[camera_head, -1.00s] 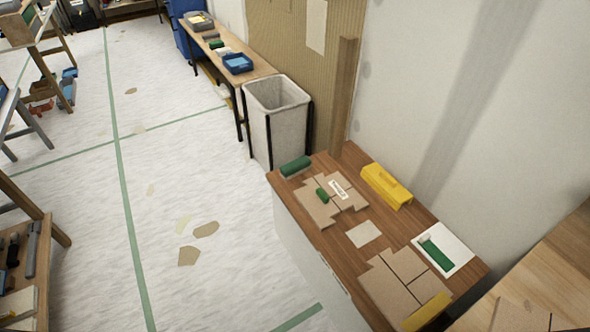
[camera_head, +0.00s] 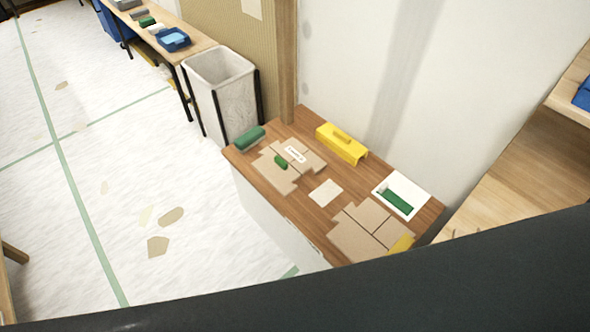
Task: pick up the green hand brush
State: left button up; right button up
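Three green items are on the wooden worktop (camera_head: 318,217). A green block-shaped item with a greyish underside (camera_head: 249,138) sits at the far left corner and looks most like the hand brush. A small green piece (camera_head: 281,161) lies on tan cardboard-like sheets. A flat green item with a pale end (camera_head: 397,201) lies on a white sheet at the right. At this size I cannot be sure which is the brush. Neither of my grippers is in view. A dark part, probably my own arm, covers the bottom of the view.
A yellow block-like tool (camera_head: 342,144) stands at the worktop's wall edge. Tan sheets (camera_head: 345,238) lie at its near end. A grey bin (camera_head: 222,97) stands behind the worktop. A wooden surface (camera_head: 505,185) is at the right. The floor at left is mostly open.

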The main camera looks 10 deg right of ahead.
aim_at(250, 139)
jog(key=i+j+z, duration=0.15)
jog(key=i+j, duration=0.25)
jog(key=i+j+z, duration=0.15)
jog(key=i+j, duration=0.25)
jog(key=i+j+z, duration=0.15)
jog(key=i+j, duration=0.2)
jog(key=j, duration=0.2)
